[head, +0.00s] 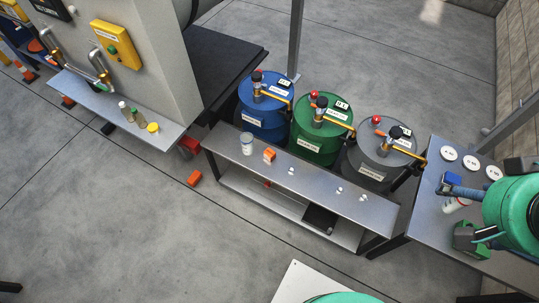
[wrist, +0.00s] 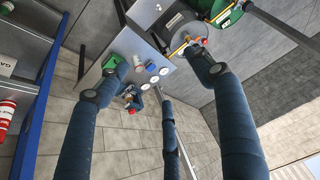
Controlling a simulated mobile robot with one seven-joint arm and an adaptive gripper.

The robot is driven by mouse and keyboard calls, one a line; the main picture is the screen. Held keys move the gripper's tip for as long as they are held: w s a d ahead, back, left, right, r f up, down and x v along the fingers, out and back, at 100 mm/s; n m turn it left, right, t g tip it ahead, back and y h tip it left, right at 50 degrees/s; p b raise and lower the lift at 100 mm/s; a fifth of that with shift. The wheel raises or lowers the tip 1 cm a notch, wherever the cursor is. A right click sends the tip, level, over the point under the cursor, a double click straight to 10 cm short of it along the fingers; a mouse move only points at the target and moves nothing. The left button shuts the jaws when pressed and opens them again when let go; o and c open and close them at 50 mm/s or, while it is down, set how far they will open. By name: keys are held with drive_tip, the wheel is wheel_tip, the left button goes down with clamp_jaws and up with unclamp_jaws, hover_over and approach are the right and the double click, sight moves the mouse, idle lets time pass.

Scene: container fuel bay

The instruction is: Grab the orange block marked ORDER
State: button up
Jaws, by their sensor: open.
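A small orange block (head: 269,155) with a pale top or label stands on the grey metal bench (head: 325,187), just right of a white cup. Its marking is too small to read. Another orange block (head: 194,178) lies on the floor in front of the bench, and a small orange-red item (head: 267,184) shows on the lower shelf. My gripper (wrist: 160,78) shows its dark blue fingers spread apart, with nothing between them. It is over the right-hand table, well away from the bench. I cannot make out any orange block in the wrist view.
Blue, green and grey drums with pumps stand behind the bench. The right-hand table (head: 425,215) holds white discs (head: 449,154), a red-and-white bottle (head: 456,204) and a green item (head: 468,238). A shelf (head: 120,110) with bottles is at left. Floor in front of the bench is mostly clear.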

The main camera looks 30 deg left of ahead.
idle(0.4)
drive_tip(key=w+a+f+g, duration=0.1)
drive_tip(key=w+a, duration=0.5)
drive_tip(key=w, duration=0.4)
drive_tip(key=w+a+f+g, duration=0.1)
drive_tip(key=w+a, duration=0.5)
drive_tip(key=w, duration=0.4)
drive_tip(key=w+a+f+m+g+y, duration=0.1)
drive_tip(key=w+a+f, duration=1.2)
drive_tip(key=a, duration=0.3)
drive_tip(key=w+a+f+m+g, duration=0.1)
drive_tip(key=w+a+f+g, duration=0.15)
drive_tip(key=a+f, duration=1.6)
drive_tip(key=shift+m+h, duration=0.4)
drive_tip(key=shift+h, duration=0.1)
drive_tip(key=s+a+f, duration=0.1)
drive_tip(key=a+f, duration=0.2)
drive_tip(key=f, duration=0.5)
drive_tip(key=s+a+f, duration=0.2)
drive_tip(key=a+f, duration=0.2)
drive_tip(key=f, duration=0.5)
drive_tip(key=s+a+f, duration=0.1)
drive_tip(key=a+f, duration=0.3)
drive_tip(key=f, duration=0.4)
drive_tip(key=shift+s+a+f+b, duration=0.2)
drive_tip(key=shift+s+b, duration=0.1)
drive_tip(key=shift+b, duration=0.1)
